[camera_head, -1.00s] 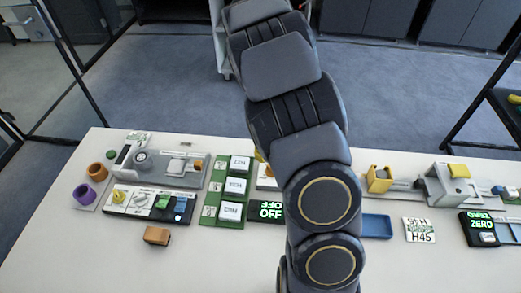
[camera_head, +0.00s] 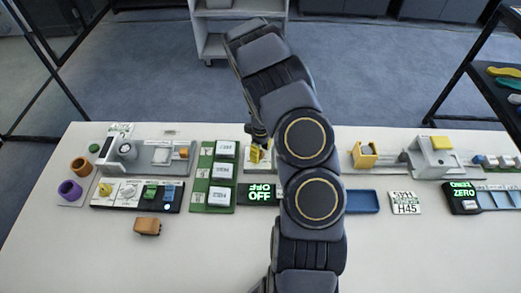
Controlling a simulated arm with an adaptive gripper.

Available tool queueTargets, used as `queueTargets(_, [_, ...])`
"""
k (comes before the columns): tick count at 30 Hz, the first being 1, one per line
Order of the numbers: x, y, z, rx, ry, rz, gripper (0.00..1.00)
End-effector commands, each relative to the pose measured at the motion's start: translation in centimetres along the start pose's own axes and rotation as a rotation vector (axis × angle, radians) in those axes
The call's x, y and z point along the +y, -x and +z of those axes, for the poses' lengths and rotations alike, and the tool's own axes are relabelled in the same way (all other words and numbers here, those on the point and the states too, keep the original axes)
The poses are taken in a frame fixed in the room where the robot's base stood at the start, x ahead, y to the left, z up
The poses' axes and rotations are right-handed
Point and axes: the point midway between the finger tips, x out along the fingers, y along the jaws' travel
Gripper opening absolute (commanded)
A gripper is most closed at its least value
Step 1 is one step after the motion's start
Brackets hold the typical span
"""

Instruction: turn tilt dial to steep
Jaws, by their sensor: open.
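A control panel (camera_head: 137,207) at the left of the table carries a yellow knob (camera_head: 105,188), a white dial (camera_head: 127,192), and green and blue switches. The lettering is too small to read, so I cannot tell which control is the tilt dial or where it points. My gripper (camera_head: 259,136) is far to the right of that panel, at the table's back edge, partly hidden by my arm. It is open, close to a yellow part (camera_head: 255,155) on a pale base; I cannot tell whether they touch.
A green tray (camera_head: 204,181) with white labelled blocks and a display reading OFF (camera_head: 260,195) stand between the panel and my arm. A brown block (camera_head: 147,226) lies in front. A blue tray (camera_head: 362,202) and a grey machine (camera_head: 431,157) are at right. The front left table is clear.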

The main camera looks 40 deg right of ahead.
Motion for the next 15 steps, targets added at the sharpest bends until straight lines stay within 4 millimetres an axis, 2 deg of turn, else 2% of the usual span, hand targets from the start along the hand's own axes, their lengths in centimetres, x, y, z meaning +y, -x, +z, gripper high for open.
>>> queueTargets(5, [0.03, 0.04, -0.02, 0.001, -0.001, 0.001, 0.41])
queueTargets(8, [0.04, 0.05, -0.02, 0.001, -0.001, 0.001, 0.04])
queueTargets(9, [0.04, 0.05, -0.02, 0.001, -0.001, 0.001, 0.00])
queueTargets(15, [0.03, 0.03, -0.03, 0.001, -0.001, 0.001, 0.00])
